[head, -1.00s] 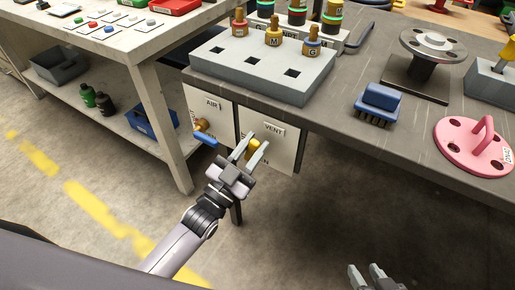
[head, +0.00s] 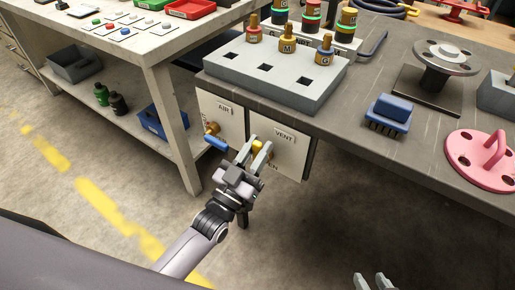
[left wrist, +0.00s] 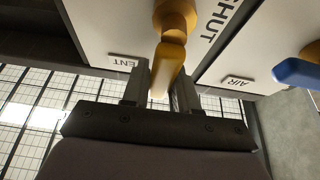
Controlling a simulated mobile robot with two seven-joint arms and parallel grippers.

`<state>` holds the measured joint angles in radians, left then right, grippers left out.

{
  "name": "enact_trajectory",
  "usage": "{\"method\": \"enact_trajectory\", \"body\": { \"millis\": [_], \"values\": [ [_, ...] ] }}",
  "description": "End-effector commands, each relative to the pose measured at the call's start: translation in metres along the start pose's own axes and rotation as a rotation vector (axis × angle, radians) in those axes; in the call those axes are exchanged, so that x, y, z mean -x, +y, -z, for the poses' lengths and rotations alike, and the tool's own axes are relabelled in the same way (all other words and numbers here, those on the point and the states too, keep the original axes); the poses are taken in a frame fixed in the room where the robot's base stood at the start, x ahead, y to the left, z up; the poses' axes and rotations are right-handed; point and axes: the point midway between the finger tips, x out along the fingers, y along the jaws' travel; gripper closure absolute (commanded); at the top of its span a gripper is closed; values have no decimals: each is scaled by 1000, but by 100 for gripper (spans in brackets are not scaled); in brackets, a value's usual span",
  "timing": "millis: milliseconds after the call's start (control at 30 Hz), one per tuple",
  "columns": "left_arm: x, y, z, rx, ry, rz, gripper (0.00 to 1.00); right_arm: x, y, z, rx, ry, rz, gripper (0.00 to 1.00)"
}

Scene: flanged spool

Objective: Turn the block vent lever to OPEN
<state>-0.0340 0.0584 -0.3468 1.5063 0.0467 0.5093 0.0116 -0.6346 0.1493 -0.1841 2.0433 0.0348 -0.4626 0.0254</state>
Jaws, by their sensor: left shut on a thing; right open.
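The vent lever (head: 259,147) is yellow and sits on a pale panel marked VENT (head: 284,135) on the table's front side. My left gripper (head: 257,150) is shut on its handle. In the left wrist view the yellow handle (left wrist: 168,62) lies between the two fingers of my left gripper (left wrist: 162,92). The letters EN (head: 272,167) show below the lever in the head view, and SHUT (left wrist: 211,27) shows beside it in the wrist view. The fingers partly hide the lever in the head view. My right gripper (head: 370,281) is open and empty at the bottom edge.
The AIR lever with a blue handle (head: 215,142) is just left of the vent panel. Above is a grey block with square holes (head: 290,88). A blue brush (head: 389,113) and a pink flanged piece (head: 480,165) lie on the table.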

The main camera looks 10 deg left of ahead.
Motion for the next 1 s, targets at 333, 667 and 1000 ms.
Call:
{"method": "enact_trajectory", "body": {
  "millis": [333, 667, 1000],
  "values": [
    [0, 0, 0, 4, -2, 1, 51, 0, 0, 0, 0, -1, 0, 57],
    [26, 0, -1, 3, -5, 1, 51, 0, 0, 0, 3, -2, 0, 57],
    [68, 0, -1, 4, -3, 2, 51, 0, 1, -1, 5, -3, 0, 57]
  ]
}}
